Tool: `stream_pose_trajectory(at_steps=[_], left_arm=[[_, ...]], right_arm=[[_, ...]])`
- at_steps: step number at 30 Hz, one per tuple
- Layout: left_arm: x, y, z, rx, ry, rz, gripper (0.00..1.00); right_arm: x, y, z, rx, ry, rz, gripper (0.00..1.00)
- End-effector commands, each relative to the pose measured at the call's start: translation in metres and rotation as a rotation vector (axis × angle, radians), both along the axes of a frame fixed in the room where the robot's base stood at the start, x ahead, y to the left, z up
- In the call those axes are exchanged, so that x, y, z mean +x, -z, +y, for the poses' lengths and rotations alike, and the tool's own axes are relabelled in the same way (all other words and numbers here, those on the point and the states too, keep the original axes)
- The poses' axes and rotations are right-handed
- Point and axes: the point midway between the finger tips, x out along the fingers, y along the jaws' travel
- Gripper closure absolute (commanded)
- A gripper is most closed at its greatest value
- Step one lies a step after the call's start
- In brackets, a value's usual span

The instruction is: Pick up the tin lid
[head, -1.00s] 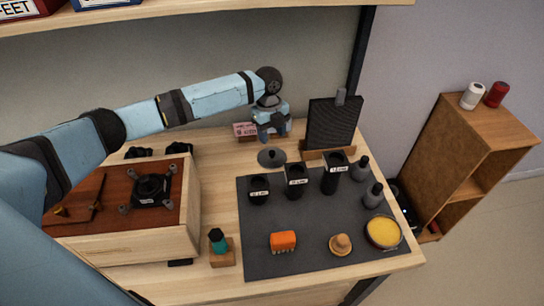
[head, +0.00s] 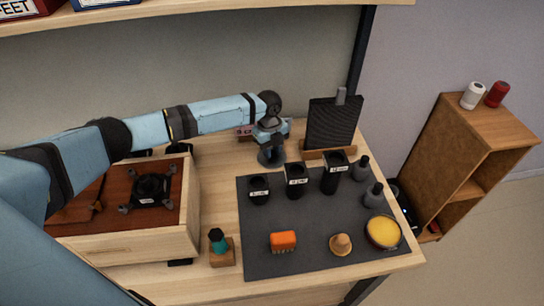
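The tin lid (head: 270,163) is a dark grey round disc on the wooden table, just behind the dark mat's back edge. My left gripper (head: 271,149) points down right over the lid and hides its knob and much of its top. The fingertips are at or very near the knob. I cannot tell whether the fingers are closed on it. My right gripper is not in view.
Several black labelled tins (head: 296,180) stand on the dark mat (head: 310,222) in front of the lid. A black ridged panel (head: 333,124) on a wooden stand is right of the gripper. A wooden box (head: 150,245) stands left. A pink-labelled block (head: 245,131) is behind.

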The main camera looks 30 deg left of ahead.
Motion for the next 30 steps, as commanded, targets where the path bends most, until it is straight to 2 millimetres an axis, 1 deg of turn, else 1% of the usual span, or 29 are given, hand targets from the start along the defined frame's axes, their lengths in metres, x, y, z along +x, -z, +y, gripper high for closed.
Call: stream_pose_trajectory(at_steps=[1,3,12,17,20,23,29,30], left_arm=[[0.0,0.0,0.0,0.0,0.0,0.0,0.85],[0.0,0.0,0.0,0.0,0.0,0.0,1.0],[0.0,-0.001,0.0,0.0,0.0,0.0,1.0],[0.0,-0.01,0.0,0.0,-0.001,0.0,1.0],[0.0,-0.021,0.0,-0.001,0.0,-0.002,1.0],[0.001,-0.039,0.0,-0.001,0.001,-0.002,1.0],[0.001,-0.088,0.0,-0.001,0.001,-0.003,1.0],[0.001,-0.099,0.0,-0.001,0.001,-0.004,1.0]], right_arm=[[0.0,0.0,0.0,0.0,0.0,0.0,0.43],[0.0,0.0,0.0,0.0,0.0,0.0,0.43],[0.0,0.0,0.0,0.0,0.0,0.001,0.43],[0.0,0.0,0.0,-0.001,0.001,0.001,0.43],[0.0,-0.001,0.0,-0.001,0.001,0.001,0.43],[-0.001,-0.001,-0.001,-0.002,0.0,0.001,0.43],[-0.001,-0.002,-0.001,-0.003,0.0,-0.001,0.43],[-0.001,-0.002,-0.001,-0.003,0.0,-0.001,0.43]])
